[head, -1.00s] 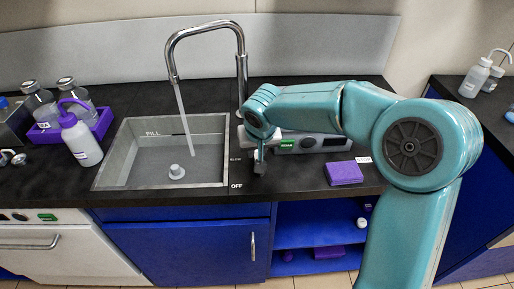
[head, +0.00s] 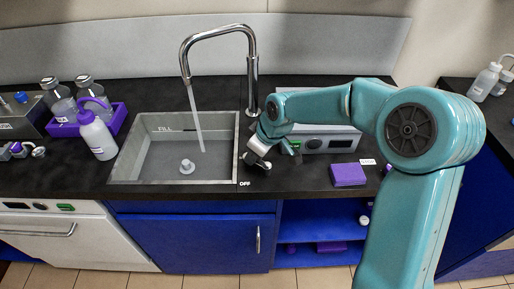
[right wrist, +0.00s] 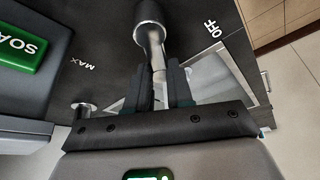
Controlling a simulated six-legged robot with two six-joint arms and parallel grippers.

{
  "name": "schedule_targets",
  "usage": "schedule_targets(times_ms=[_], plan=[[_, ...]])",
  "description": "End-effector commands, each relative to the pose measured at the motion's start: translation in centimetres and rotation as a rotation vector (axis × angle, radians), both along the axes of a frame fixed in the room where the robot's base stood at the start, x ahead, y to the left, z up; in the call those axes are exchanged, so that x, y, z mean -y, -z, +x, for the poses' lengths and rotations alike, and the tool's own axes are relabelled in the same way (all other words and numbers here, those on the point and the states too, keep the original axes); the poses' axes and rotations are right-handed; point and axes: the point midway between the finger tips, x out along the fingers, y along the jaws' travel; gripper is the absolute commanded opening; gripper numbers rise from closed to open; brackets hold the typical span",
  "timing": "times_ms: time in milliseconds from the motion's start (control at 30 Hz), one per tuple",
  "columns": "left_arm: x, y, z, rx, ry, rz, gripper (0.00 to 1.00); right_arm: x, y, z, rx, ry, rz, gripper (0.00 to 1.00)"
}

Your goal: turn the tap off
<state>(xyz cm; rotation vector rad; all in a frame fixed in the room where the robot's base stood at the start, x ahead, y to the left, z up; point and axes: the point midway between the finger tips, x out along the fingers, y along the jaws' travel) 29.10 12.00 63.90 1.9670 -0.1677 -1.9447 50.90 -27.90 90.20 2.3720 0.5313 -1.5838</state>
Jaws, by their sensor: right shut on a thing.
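The tap (head: 252,65) is a tall chrome gooseneck behind the sink's right corner. A stream of water (head: 196,115) runs from its spout into the grey sink (head: 150,165). My right gripper (head: 257,160) is low beside the sink's right edge, near the OFF mark (head: 244,183). In the right wrist view my right gripper (right wrist: 160,92) is shut on the tap's metal lever (right wrist: 158,60). My left gripper is not in view.
A grey device (head: 330,138) with a green label stands right behind my right arm. A purple block (head: 348,174) lies to its front right. A wash bottle (head: 97,135) and a purple rack (head: 118,115) with bottles stand left of the sink.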

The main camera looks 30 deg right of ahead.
Motion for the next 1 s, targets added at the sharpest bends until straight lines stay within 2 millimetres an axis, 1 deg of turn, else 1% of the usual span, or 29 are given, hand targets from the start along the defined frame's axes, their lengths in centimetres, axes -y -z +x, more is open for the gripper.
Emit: schedule_targets(times_ms=[300, 500, 700, 1000], plan=[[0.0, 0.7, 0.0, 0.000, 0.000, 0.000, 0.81, -0.9, 0.2, -0.7, -0.001, -0.287, -0.001, 0.00], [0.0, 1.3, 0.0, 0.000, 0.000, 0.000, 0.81, -1.3, 0.1, -1.1, 0.000, -0.430, -0.002, 0.00], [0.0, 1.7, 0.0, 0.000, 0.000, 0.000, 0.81, -1.5, 0.1, -1.4, 0.000, -0.531, -0.003, 0.00], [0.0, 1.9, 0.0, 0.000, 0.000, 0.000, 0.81, -1.6, 0.0, -1.6, -0.001, -0.593, -0.005, 0.00]])
